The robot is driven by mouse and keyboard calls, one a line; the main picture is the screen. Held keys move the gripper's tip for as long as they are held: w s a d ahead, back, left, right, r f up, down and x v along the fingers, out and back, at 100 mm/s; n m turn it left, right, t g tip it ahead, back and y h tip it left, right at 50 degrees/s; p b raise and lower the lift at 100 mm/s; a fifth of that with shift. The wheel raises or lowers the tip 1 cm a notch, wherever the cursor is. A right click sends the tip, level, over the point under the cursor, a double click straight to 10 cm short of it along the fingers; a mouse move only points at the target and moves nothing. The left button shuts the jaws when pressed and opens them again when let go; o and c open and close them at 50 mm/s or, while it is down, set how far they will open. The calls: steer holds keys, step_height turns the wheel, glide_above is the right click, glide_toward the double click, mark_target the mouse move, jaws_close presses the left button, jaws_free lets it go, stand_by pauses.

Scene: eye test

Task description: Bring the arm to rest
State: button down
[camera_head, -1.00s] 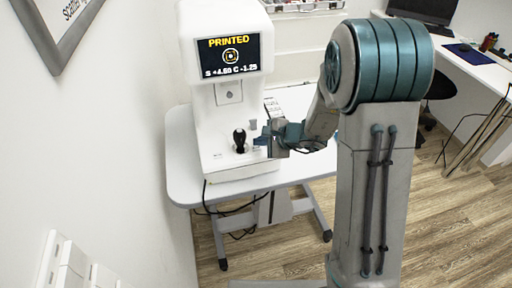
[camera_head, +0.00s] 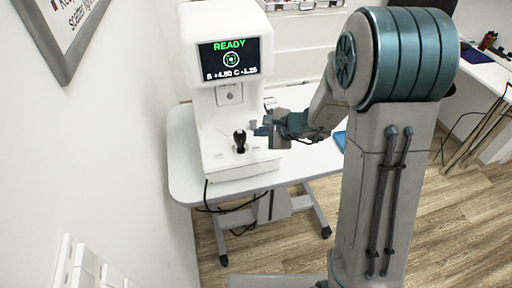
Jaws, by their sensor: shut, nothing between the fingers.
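My arm rises at the right of the head view and bends down toward the eye-test machine (camera_head: 225,100). My gripper (camera_head: 262,131) is small in view, beside the right side of the machine's base, close to the black joystick (camera_head: 240,140). It is shut and empty. Whether it touches the machine I cannot tell. The machine is white and upright on the table. Its screen (camera_head: 229,59) reads "READY" in green, with a round target and a line of numbers below.
The white table (camera_head: 185,165) stands on wheeled legs, with a bare strip at the left. A blue item (camera_head: 340,139) lies on it near my arm. A wall with a framed sign (camera_head: 70,35) is close on the left. A desk stands at the far right. Wooden floor shows in front.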

stand_by(0.4)
steer(key=s+d+r+n+g+h, duration=0.1)
steer(key=s+r+n+g, duration=0.1)
steer(key=s+r+n, duration=0.35)
steer(key=s+d+r+n+g, duration=0.1)
steer(key=s+r+n, duration=0.2)
steer(key=s, duration=0.5)
steer(key=s+d+r+n+h, duration=0.2)
steer(key=s+d+n+h, duration=0.4)
steer(key=s+d, duration=0.5)
steer(key=shift+d+r+h, duration=0.2)
steer(key=shift+d+h, duration=0.5)
